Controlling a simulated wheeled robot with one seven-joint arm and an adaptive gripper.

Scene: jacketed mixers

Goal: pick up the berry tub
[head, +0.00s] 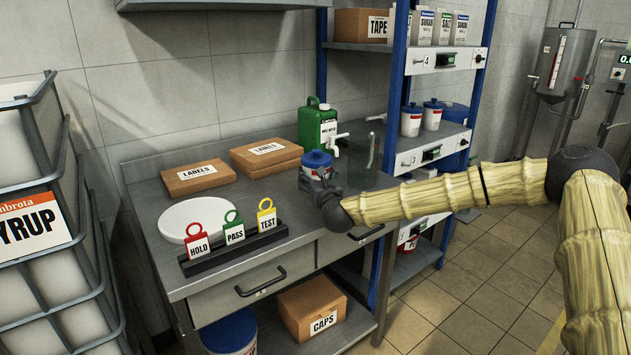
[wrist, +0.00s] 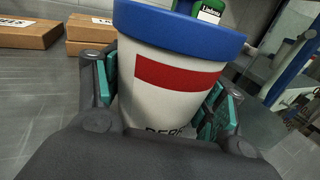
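The berry tub (head: 317,160) is a white tub with a blue lid and a red band, at the right part of the steel counter in the head view. In the wrist view the tub (wrist: 165,85) fills the middle, with the start of a dark "BERR" print low on its side. My gripper (head: 325,185) is at the tub, with one finger on each side of it. Its green pads (wrist: 165,95) lie against the tub's left and right sides, so it looks shut on the tub. The tub's base is hidden, so I cannot tell whether it touches the counter.
A green jug (head: 318,126) with a white tap stands behind the tub. A blue shelf post (head: 391,95) rises close on the right.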

